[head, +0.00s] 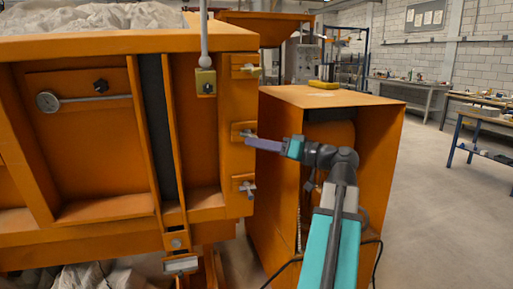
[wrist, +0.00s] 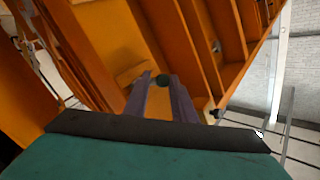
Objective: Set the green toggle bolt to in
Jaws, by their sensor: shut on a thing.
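The orange sandbed frame has a column of three toggle bolts on its right end in the head view. My gripper (head: 252,140), with purple fingers, reaches in from the right to the middle bolt. In the wrist view my gripper (wrist: 158,86) has its fingertips closed around a small dark green knob, the green toggle bolt (wrist: 161,79). The fingers hide most of this bolt in the head view, so I cannot tell its position.
A yellowish upper bolt (head: 250,70) and a grey lower bolt (head: 247,188) sit close above and below. An orange cabinet (head: 330,97) stands right behind my arm. Workbenches line the far right, with clear floor (head: 430,200) before them.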

